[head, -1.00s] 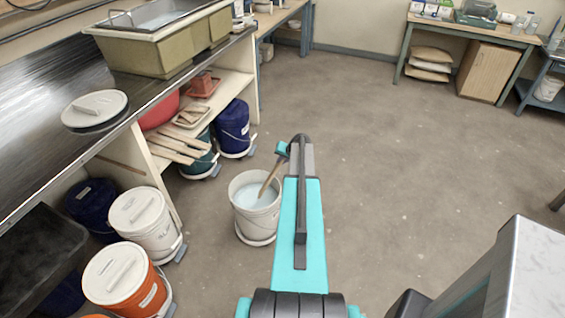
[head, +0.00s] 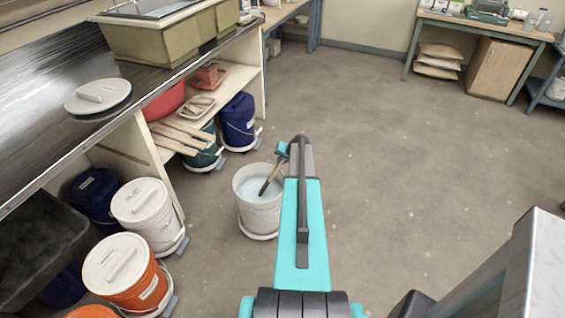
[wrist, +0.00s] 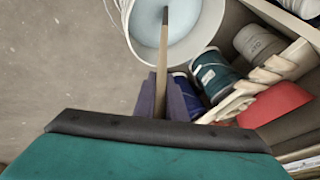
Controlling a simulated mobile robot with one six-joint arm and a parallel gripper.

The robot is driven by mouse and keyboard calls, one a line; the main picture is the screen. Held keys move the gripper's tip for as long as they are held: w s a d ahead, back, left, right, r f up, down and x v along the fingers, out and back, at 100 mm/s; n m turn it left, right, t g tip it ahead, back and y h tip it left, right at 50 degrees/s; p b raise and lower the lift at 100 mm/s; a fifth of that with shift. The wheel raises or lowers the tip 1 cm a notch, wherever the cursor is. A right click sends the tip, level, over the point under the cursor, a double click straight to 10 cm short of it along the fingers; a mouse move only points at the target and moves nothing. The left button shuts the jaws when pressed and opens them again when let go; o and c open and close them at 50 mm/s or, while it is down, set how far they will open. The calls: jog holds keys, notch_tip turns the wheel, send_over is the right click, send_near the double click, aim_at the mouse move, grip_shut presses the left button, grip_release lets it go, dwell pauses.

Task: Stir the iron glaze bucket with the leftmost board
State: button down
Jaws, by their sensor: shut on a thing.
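My gripper (wrist: 160,102) is shut on a narrow wooden board (wrist: 162,70), which also shows in the head view (head: 271,180). The board slants down into the mouth of an open white bucket (head: 259,216) of pale blue liquid on the floor. The board's lower part is dark, its upper part tan. I cannot tell whether its tip is in the liquid or just above it. In the wrist view, the white bucket (wrist: 199,50) is at the top. My arm hides part of the gripper in the head view. No readable label tells which glaze this is.
More boards (head: 183,136) lie on the low shelf, near a red bowl (head: 166,103). Lidded white (head: 147,213), orange (head: 130,278) and blue (head: 238,122) buckets stand along the bench. A loose lid (head: 98,97) lies on the bench top. The floor right of my arm is clear.

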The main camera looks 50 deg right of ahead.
aim_at(275, 171)
jog(key=shift+w+a+f+b, duration=0.25)
jog(key=shift+w+f+b, duration=0.3)
jog(key=shift+f+b, duration=0.65)
jog(key=shift+w+a+f+b, duration=0.2)
jog(key=shift+w+f+b, duration=0.45)
jog(key=shift+f, duration=1.05)
jog(key=shift+w+a+f+b, duration=0.25)
jog(key=shift+w+f+b, duration=0.25)
jog(key=shift+f+b, duration=0.7)
jog(key=shift+f+p, duration=0.25)
jog(key=shift+p, duration=0.05)
